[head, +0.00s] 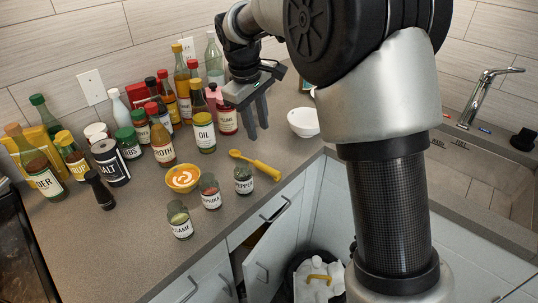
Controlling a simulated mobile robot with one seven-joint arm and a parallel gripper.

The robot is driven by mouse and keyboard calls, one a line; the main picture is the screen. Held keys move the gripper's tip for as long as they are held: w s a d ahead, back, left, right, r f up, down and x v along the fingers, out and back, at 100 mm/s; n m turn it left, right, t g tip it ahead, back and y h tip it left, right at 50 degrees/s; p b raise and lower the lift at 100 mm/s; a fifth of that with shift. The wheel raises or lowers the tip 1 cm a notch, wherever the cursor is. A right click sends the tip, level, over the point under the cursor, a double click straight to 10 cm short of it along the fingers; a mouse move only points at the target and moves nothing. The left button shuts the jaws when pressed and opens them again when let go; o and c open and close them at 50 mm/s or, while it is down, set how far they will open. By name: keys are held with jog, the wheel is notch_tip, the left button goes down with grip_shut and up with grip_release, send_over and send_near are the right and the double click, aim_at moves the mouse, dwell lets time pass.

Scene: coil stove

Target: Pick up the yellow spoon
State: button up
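The yellow spoon (266,169) lies on the grey-brown counter near its front edge. Its small bowl end points to the upper left and its thick handle to the lower right. My gripper (258,133) hangs above the counter, higher in the picture than the spoon and apart from it. Its two fingers point down with a gap between them, and nothing shows between them.
A pepper jar (243,180) stands close below the spoon. A yellow-orange bowl (183,178) and a paprika jar (210,191) are to its left. Several bottles crowd the back left. A white bowl (303,122) is behind right. A lower cabinet door (272,247) stands open.

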send_over(266, 166)
jog(key=s, duration=0.2)
jog(key=f, duration=1.1)
jog(key=shift+w+a+f+b, duration=0.1)
jog(key=shift+w+a+b, duration=0.05)
jog(key=shift+a+b, duration=0.2)
jog(key=shift+w+d+f, duration=0.1)
jog(key=shift+w+f, duration=0.15)
jog(key=shift+f, duration=0.75)
jog(key=shift+w+d+f, duration=0.1)
jog(key=shift+w+f, duration=0.2)
jog(key=shift+f, duration=0.7)
jog(key=shift+w+d+f, duration=0.1)
jog(key=shift+w+f, duration=0.15)
jog(key=shift+f, duration=0.75)
jog(key=shift+a, duration=0.1)
grip_shut()
